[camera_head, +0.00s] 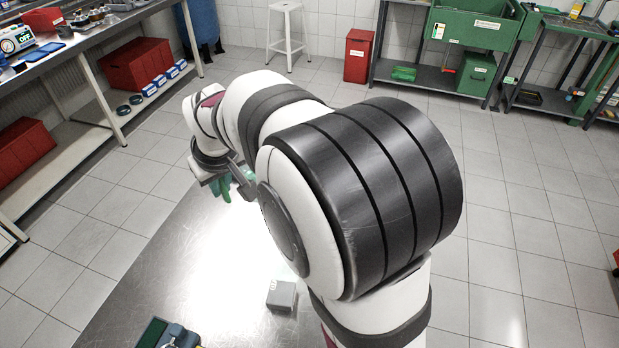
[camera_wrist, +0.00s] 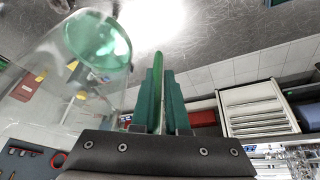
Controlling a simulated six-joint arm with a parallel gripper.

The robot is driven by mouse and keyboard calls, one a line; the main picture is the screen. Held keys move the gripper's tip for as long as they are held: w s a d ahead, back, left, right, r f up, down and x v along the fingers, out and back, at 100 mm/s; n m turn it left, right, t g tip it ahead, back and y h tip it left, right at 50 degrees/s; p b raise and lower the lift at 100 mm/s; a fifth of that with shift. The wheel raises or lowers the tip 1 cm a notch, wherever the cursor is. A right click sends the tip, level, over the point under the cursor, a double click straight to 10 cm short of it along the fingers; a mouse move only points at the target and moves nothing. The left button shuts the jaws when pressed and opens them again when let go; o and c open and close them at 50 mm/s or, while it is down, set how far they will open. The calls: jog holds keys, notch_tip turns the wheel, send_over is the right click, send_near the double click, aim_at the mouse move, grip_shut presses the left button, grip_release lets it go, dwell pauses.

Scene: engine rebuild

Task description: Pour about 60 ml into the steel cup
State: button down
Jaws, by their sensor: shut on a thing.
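My gripper (camera_wrist: 160,85) has green fingers closed on a thin green strip, which looks like the handle of a clear jug (camera_wrist: 48,85). The jug fills the left of the wrist view, very close to the camera. Green liquid (camera_wrist: 97,42) shows inside it, at the end toward the metal table. I cannot make out the steel cup in either view.
The bare metal table (camera_head: 165,275) runs under my arm. A small grey box (camera_head: 282,295) stands near its middle, and a dark green case (camera_head: 165,334) lies at the near edge. A cluttered bench (camera_head: 75,45) is at the left. My arm hides much of the table.

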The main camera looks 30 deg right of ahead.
jog(key=w+d+m+g+h, duration=0.2)
jog(key=w+d+m+h, duration=0.2)
jog(key=w+m, duration=0.6)
jog(key=shift+m, duration=0.8)
jog(key=f, duration=0.1)
jog(key=s+f, duration=0.1)
jog(key=f, duration=0.1)
jog(key=s+f, duration=0.1)
jog(key=shift+s+a+f, duration=0.2)
jog(key=shift+s+f, duration=0.05)
jog(key=shift+f, duration=0.15)
jog(key=shift+r, duration=0.15)
